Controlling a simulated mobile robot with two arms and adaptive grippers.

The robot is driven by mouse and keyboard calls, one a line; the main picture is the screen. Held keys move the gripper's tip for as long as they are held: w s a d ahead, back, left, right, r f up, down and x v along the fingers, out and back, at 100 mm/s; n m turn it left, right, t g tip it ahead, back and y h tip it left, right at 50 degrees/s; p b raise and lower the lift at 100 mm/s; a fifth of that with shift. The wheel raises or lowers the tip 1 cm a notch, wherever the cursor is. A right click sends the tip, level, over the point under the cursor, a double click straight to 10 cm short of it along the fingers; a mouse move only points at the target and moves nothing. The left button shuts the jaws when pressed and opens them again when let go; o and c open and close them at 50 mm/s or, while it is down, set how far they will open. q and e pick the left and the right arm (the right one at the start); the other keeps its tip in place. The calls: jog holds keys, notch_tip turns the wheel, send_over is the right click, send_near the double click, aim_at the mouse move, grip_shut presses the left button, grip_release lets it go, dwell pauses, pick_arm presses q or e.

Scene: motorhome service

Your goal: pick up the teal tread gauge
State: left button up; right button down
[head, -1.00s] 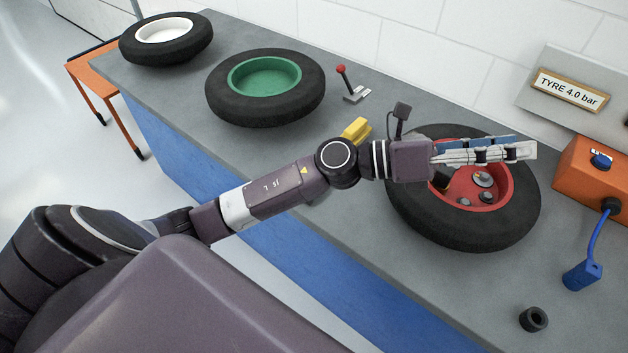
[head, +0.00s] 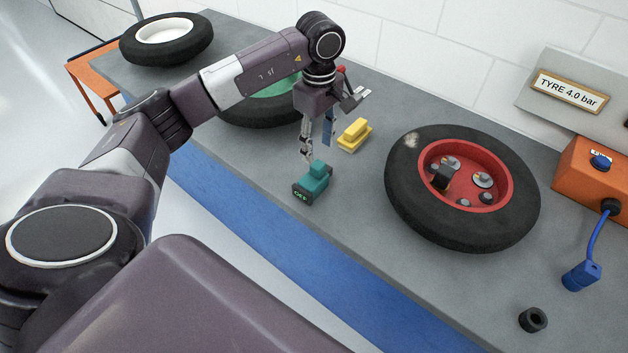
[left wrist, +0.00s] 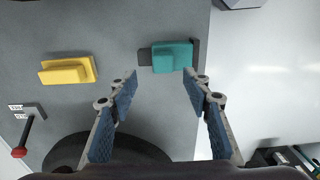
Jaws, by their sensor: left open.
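The teal tread gauge (head: 313,182) lies on the grey bench near its front edge, with a dark end that has small green marks. It also shows in the left wrist view (left wrist: 172,57), just beyond the fingertips and roughly in line with the gap between them. My left gripper (head: 316,150) points down above the bench, beside and a little behind the gauge. Its fingers are open and empty in the left wrist view (left wrist: 160,80). I cannot tell its exact height over the gauge. My right gripper is not in view.
A yellow block (head: 354,134) sits close to my left gripper. A tyre with a red rim (head: 462,188) lies to the right, a green-rimmed tyre (head: 262,112) behind my arm. A red-knobbed lever (left wrist: 22,140) stands near. Bench to the gauge's right is clear.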

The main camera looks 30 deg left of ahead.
aim_at(318, 164)
pick_arm(q)
jog(key=f, duration=0.1)
jog(key=f+p, duration=0.1)
jog(key=f, duration=0.1)
jog(key=f+p, duration=0.1)
jog(key=f, duration=0.1)
jog(key=shift+s+d+f, duration=0.2)
jog(key=shift+s+f, duration=0.05)
jog(key=shift+s, duration=0.1)
jog(key=shift+w+f, duration=0.1)
jog(key=shift+f, duration=0.4)
jog(key=c, duration=1.2)
jog(key=shift+o, duration=0.2)
jog(key=shift+r, duration=0.1)
